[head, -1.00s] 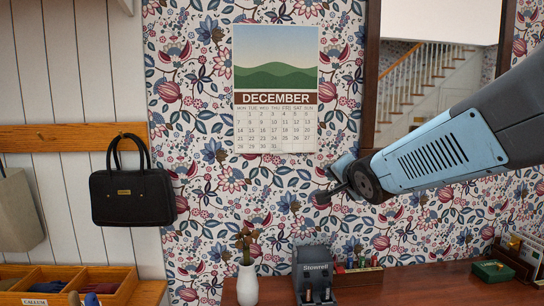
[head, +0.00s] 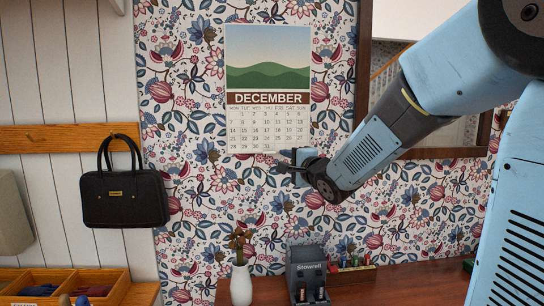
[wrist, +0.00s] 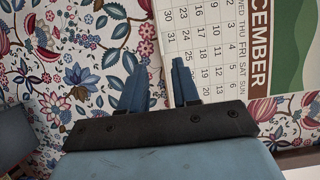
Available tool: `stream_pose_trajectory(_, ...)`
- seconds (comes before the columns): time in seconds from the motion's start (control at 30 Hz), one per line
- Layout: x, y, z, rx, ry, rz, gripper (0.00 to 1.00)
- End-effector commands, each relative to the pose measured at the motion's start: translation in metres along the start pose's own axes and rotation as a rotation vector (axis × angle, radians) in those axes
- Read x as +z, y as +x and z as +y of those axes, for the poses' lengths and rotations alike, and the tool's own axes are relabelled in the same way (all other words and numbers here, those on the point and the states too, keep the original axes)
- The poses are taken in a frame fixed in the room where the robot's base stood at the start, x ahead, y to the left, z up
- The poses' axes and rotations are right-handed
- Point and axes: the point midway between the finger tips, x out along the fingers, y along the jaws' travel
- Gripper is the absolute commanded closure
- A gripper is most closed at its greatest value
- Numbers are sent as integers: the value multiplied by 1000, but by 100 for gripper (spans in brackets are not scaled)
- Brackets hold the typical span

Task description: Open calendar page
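The wall calendar (head: 268,95) hangs flat on the wallpaper, showing the December page with a green hill picture above the date grid. My gripper (head: 283,160) is at the page's lower edge, right of its middle. In the wrist view, my gripper (wrist: 160,80) has its two blue fingers apart, with a gap between them. The calendar page (wrist: 205,60) shows sideways there; one finger is over the wallpaper and the other over the date grid, with the page's bottom edge between them. I cannot tell whether either finger touches the page.
A black handbag (head: 125,195) hangs from a wooden rail at left. Below the calendar, a white vase (head: 241,284) and a dark Stowrell device (head: 307,273) stand on a wooden desk (head: 375,285). A dark-framed mirror (head: 385,60) is right of the calendar.

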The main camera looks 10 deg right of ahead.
Motion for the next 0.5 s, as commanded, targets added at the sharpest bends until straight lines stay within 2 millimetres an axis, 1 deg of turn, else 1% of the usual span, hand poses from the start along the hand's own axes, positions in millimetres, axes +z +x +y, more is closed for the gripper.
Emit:
stream_pose_trajectory(0.03,-1,8,1,2,3,1,69)
stream_pose_trajectory(0.3,0,50,1,1,2,0,69)
stream_pose_trajectory(0.5,0,74,0,1,1,1,69)
